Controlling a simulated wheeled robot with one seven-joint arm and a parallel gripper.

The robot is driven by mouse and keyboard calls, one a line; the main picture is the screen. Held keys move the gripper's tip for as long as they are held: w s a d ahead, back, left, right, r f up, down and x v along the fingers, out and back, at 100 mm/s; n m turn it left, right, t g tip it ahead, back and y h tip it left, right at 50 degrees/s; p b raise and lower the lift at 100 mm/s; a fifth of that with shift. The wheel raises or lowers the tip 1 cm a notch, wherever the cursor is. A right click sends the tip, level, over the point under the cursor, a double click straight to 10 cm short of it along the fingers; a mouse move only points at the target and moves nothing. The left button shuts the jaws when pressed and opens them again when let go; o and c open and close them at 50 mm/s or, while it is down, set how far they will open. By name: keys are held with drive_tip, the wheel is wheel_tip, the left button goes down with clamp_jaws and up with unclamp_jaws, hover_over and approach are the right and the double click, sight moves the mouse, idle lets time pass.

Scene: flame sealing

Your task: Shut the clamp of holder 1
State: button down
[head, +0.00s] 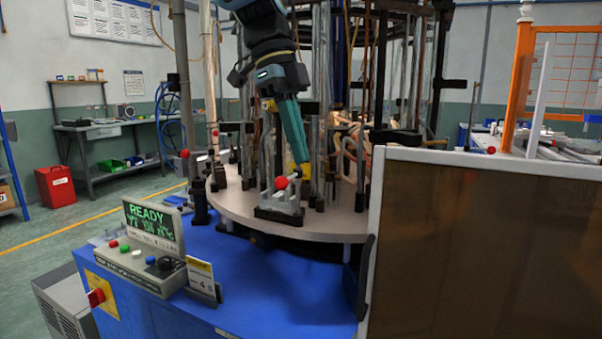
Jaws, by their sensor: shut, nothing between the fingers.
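A toggle clamp with a red ball knob (281,183) stands on a grey and black holder base (279,205) at the front edge of the round turntable (340,226). No number shows on this holder, so I cannot tell whether it is holder 1. Whether the clamp is open or shut is too small to tell. My gripper (303,176) reaches down from above with its teal fingers together and yellow tips low. It is shut and empty, just right of the red knob in the picture. I cannot tell whether it touches the clamp.
More red knobs (185,153) show on the turntable's left. Metal rods and tubes crowd behind my gripper. A brown panel with a white top edge (470,160) blocks the right. A control box reading READY (152,224) and a card (201,280) sit on the blue bench (285,295).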

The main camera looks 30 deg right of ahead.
drive_tip(key=shift+v, duration=1.95)
drive_tip(key=shift+w, duration=0.1)
drive_tip(key=w+a+f+n+t+p, duration=0.2)
drive_tip(key=w+a+f+n, duration=0.4)
drive_tip(key=a+f+n, duration=0.15)
drive_tip(key=w+a+f+n+t+p, duration=0.1)
drive_tip(key=w+a+f+n, duration=0.55)
drive_tip(key=a+n, duration=0.25)
drive_tip(key=s+a+f+n+t+p, duration=0.1)
drive_tip(key=s+a+f+n, duration=0.1)
drive_tip(key=a+f+n, duration=0.3)
drive_tip(key=s+a+f+n+y, duration=0.1)
drive_tip(key=s+a+f+n, duration=0.1)
drive_tip(key=a+f+n, duration=0.3)
drive_tip(key=a+n, duration=0.3)
drive_tip(key=a, duration=0.3)
drive_tip(key=shift+a+t+p, duration=0.3)
drive_tip(key=shift+t+p, duration=0.1)
drive_tip(key=c, duration=1.6)
unclamp_jaws()
